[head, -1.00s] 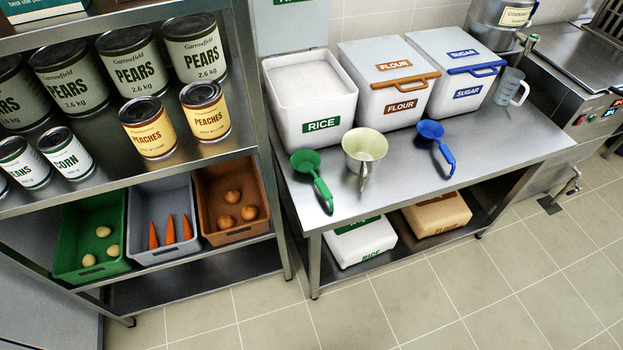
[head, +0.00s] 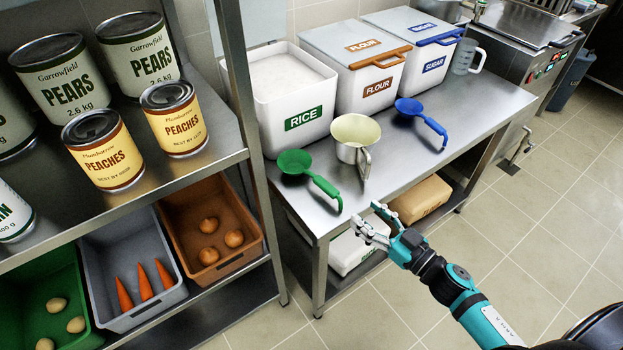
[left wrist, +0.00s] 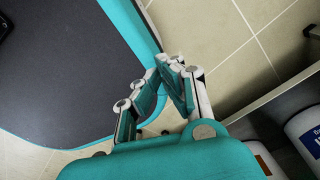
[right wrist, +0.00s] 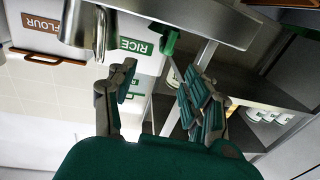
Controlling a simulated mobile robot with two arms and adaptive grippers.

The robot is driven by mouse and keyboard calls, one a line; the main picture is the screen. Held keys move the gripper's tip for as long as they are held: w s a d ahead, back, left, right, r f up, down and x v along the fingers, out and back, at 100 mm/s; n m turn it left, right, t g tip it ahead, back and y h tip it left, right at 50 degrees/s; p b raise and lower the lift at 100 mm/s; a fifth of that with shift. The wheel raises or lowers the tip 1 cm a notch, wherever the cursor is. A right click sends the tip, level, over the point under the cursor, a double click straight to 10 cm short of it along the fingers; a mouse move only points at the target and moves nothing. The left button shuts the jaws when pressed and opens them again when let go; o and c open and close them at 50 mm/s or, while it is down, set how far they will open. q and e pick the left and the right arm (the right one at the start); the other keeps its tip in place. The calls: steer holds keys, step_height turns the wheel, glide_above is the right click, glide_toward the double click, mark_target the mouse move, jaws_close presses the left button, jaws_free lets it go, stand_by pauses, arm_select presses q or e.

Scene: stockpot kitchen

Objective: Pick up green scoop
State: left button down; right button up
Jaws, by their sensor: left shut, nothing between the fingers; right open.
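The green scoop (head: 310,178) lies on the steel table at its front left corner, below the open rice bin. Its bowl is at the left and its handle points toward the table's front edge. Its green handle also shows in the right wrist view (right wrist: 169,42), partly cut off by the table edge. My right gripper (head: 374,222) is open and empty in front of the table edge, lower than the tabletop and to the right of the scoop's handle; it also shows in the right wrist view (right wrist: 158,90). My left gripper (left wrist: 168,64) is shut and empty, over the floor beside my base.
The rice bin (head: 292,100) stands behind. A shelf rack (head: 235,110) with cans stands close at the left.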

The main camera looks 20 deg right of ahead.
mark_target(340, 193)
steer(key=x, duration=0.8)
steer(key=shift+w+a+p, duration=0.1)
steer(key=shift+a+p, duration=0.05)
steer(key=shift+p, duration=0.15)
steer(key=x, duration=0.5)
steer(key=shift+a+f, duration=0.35)
steer(key=shift+a, duration=0.1)
jaws_close()
